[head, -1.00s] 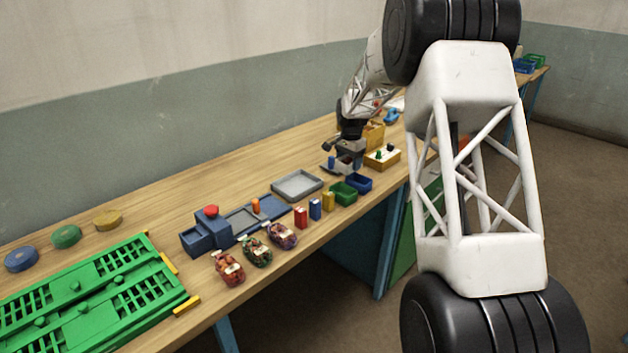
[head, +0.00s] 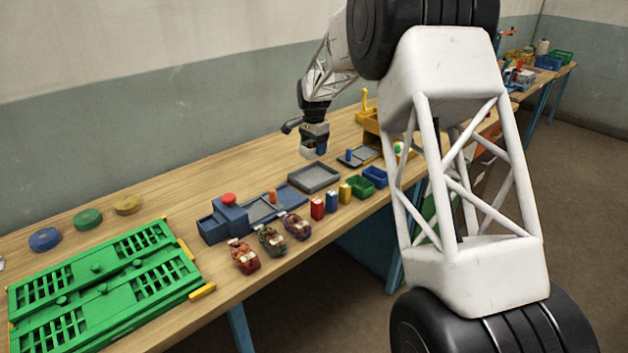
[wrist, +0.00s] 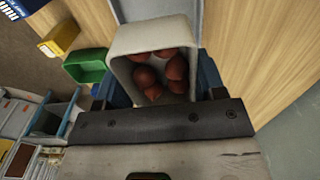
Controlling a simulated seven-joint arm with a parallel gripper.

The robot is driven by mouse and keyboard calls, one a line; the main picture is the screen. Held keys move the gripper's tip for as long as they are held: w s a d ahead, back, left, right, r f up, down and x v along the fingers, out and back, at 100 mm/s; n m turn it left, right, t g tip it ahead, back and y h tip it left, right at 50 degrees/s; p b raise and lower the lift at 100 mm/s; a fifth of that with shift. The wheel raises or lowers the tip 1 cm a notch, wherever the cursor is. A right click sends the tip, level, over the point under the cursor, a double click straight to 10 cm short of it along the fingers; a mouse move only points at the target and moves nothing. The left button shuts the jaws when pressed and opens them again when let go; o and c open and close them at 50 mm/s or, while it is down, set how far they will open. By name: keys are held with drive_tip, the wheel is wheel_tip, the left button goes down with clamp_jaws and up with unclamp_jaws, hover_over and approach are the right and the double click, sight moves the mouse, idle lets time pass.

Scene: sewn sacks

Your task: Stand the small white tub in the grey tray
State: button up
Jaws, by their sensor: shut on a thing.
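My gripper (head: 314,150) is shut on the small white tub (head: 307,152) and holds it in the air. In the head view the tub appears just behind the far edge of the grey tray (head: 314,178), which looks empty. How high the tub is above the tray or table is hard to tell. In the wrist view the white tub (wrist: 120,72) fills the top middle, between the gripper's fingers (wrist: 165,88), with several reddish-brown round pieces inside.
Green (head: 360,187) and blue (head: 374,177) bins stand right of the tray, with red, blue and yellow boxes in front. A low grey platform with a blue block (head: 348,156) is at the right. Left are a blue unit (head: 222,222) and wrapped bags. Bare table lies behind.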

hover_over(314, 179)
drive_tip(key=shift+f, duration=3.1)
drive_tip(key=shift+f, duration=0.1)
drive_tip(key=shift+f, duration=1.8)
drive_tip(key=shift+f, duration=0.1)
drive_tip(key=o, duration=1.1)
wheel_tip(314, 179, up, 12)
drive_tip(key=shift+r, duration=0.15)
